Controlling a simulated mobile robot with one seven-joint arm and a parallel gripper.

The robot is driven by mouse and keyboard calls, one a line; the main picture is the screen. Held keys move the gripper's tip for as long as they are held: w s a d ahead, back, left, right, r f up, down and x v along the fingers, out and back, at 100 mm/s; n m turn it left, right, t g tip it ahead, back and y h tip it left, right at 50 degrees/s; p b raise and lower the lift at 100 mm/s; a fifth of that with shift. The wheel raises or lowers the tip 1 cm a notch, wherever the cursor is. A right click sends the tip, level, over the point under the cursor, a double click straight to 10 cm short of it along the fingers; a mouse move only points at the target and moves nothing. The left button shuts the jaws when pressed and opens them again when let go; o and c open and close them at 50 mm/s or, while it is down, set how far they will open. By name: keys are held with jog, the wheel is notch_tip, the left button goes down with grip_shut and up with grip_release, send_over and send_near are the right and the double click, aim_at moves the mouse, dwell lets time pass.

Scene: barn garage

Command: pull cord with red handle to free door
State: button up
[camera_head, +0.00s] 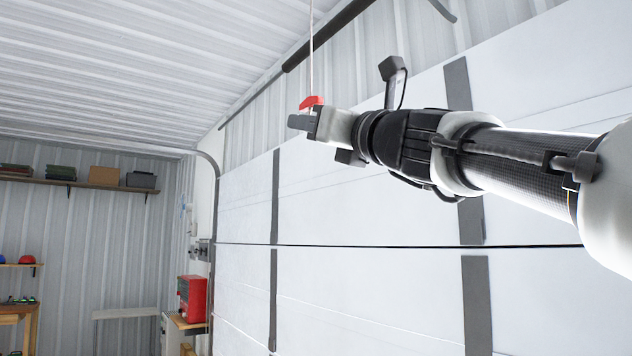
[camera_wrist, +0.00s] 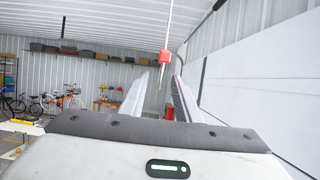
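The red handle (camera_head: 312,102) hangs on a thin pale cord (camera_head: 311,45) that runs up out of the head view. The gripper's tip partly hides it there. My gripper (camera_head: 301,122) is at its level, just below or in front of it. In the wrist view the red handle (camera_wrist: 164,56) shows at the fingertips, in line with the gap. My gripper (camera_wrist: 160,76) has its two fingers apart with a clear gap. I cannot tell whether the handle is between the fingers or just beyond them. The white garage door (camera_head: 370,210) is closed behind my arm.
A dark rail (camera_head: 325,38) runs above the door and a curved track (camera_head: 213,175) borders its left edge. A red cabinet (camera_head: 192,298) stands on a bench at lower left. A wall shelf (camera_head: 75,183) holds boxes. Bikes (camera_wrist: 50,101) stand far left. Air around the handle looks clear.

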jog(key=b+v, duration=0.3)
jog(key=v, duration=1.3)
jog(key=shift+s, duration=0.2)
jog(key=shift+d+f, duration=0.1)
jog(key=shift+d, duration=0.05)
jog(key=a+f+n+g+h+p, duration=0.25)
jog(key=f+n, duration=0.45)
jog(key=f, duration=0.6)
jog(key=a+f+n+g+h+p, duration=0.15)
jog(key=f+n+g, duration=0.25)
jog(key=f+n, duration=0.55)
jog(key=s+d+f+n+g+h, duration=0.2)
jog(key=s+d+f+n+h, duration=0.1)
jog(key=f, duration=0.6)
jog(key=s+d+f+n+g+h+p, duration=0.1)
jog(key=s+d+f+n+g+h, duration=0.1)
jog(key=f+n, duration=0.3)
jog(key=s+d+f+n+g+h, duration=0.2)
jog(key=s+d+f+n+h, duration=0.1)
jog(key=f, duration=1)
jog(key=shift+s+d+n+h, duration=0.3)
jog(key=shift+s+d+n, duration=0.35)
jog(key=shift+n, duration=0.2)
